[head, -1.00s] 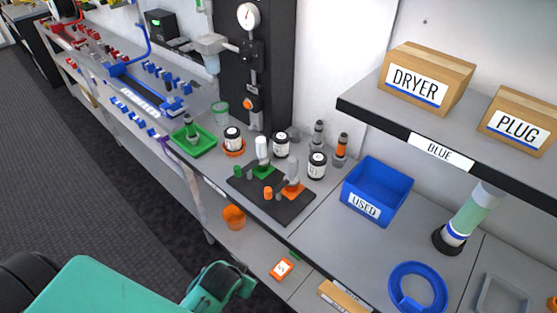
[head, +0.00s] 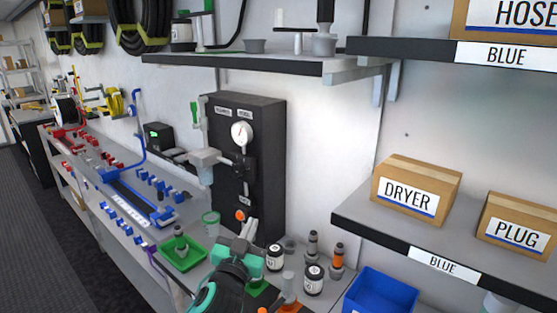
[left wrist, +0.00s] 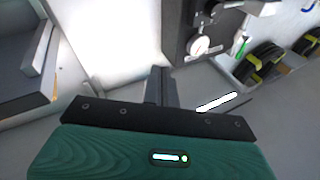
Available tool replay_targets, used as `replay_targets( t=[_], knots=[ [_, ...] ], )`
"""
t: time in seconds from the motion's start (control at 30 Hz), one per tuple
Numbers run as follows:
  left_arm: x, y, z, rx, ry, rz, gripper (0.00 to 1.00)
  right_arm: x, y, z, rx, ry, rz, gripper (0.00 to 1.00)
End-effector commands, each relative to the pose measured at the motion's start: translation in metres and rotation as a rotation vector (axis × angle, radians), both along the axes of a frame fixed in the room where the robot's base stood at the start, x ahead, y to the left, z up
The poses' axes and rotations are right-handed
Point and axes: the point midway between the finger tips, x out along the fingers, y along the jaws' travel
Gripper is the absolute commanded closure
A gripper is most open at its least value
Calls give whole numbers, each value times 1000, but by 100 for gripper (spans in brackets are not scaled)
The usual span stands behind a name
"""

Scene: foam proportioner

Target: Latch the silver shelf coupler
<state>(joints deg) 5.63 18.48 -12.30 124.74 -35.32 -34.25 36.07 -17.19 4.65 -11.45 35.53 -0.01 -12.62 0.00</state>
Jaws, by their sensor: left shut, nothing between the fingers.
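A grey upper shelf (head: 262,64) runs across the top of the head view. On it stand a silver upright piece with a flat bar on top (head: 297,40) and a grey cylinder with a dark upper part (head: 324,44). I cannot tell which is the silver shelf coupler, or whether it is latched. My left gripper (head: 249,229) is below the shelf, in front of the black gauge panel (head: 262,150), apart from the shelf pieces. Its fingers (left wrist: 160,84) are shut and empty in the left wrist view. My right gripper is out of view.
Grey cups (head: 254,46) stand on the upper shelf. A lower right shelf (head: 365,222) carries the DRYER box (head: 416,190) and PLUG box (head: 515,226). Jars (head: 314,279), a green tray (head: 181,254) and a blue bin (head: 381,292) crowd the bench below.

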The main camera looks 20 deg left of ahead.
Motion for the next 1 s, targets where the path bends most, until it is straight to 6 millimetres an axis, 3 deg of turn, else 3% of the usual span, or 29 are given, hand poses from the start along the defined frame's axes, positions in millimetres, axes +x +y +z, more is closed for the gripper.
replay_targets(
  t=[0.03,0.1,0.4,0.7,1.0],
  knots=[
    [6,-4,29,21,-85,-25,100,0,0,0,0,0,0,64],
    [9,-11,66,50,-196,-66,100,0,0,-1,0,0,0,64],
    [-1,-51,198,234,-586,-280,100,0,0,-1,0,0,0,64],
    [-30,-96,286,513,-809,-507,100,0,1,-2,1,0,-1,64],
    [-48,-123,338,859,-836,-667,100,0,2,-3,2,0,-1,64]
  ],
)
